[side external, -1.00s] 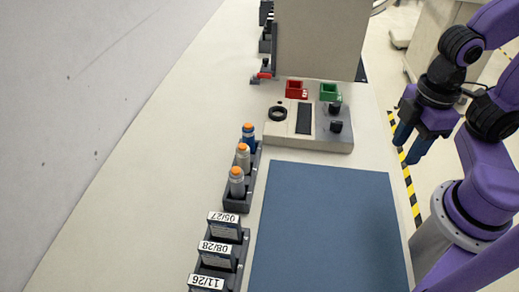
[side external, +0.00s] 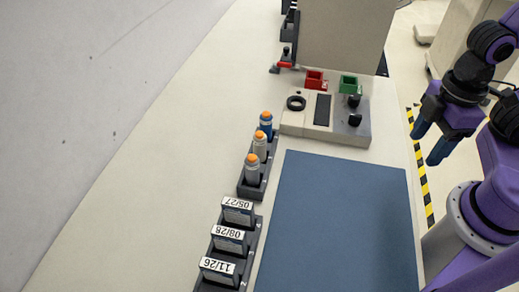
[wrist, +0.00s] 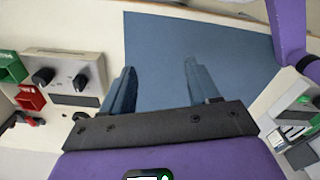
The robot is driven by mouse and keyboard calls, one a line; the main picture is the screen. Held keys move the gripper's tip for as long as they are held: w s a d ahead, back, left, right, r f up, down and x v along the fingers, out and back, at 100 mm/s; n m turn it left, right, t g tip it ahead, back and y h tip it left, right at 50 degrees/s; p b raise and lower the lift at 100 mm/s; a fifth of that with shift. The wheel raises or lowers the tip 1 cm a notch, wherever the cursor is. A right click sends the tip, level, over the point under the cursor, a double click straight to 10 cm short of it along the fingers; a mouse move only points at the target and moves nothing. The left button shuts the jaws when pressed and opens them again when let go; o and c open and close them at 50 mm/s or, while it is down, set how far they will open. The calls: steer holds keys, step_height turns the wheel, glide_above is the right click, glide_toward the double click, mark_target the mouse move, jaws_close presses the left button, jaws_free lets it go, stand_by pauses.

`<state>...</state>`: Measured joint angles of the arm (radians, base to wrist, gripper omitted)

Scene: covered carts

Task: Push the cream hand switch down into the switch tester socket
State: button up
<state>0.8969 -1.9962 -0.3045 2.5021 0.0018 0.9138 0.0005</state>
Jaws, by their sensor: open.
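Three upright hand switches with orange tops stand in a dark rack (side external: 243,190) left of the mat in the side view. The rear one is blue (side external: 265,124); the middle (side external: 260,145) and front (side external: 252,172) ones are pale, and I cannot clearly tell which is cream. The switch tester (side external: 346,134) is a pale box with a black ring socket (side external: 296,103), a dark panel and black knobs. The socket looks empty. My gripper (side external: 426,147) is open and empty, right of the tester. In the wrist view its fingers (wrist: 158,72) are apart over the mat.
A blue mat (side external: 340,225) lies clear in front of the tester. Red (side external: 314,80) and green (side external: 348,84) bins stand behind the tester. Dated boxes (side external: 230,240) stand in a rack at the front left. A tall beige block (side external: 345,35) stands behind.

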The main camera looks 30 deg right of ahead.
steer(key=shift+a, duration=0.1)
step_height(320, 180, up, 7)
glide_above(260, 146)
steer(key=d, duration=0.1)
steer(key=f, duration=1.1)
steer(key=w+f, duration=0.1)
steer(key=f, duration=0.5)
steer(key=shift+w+a, duration=0.1)
steer(key=shift+a, duration=0.05)
jaws_close()
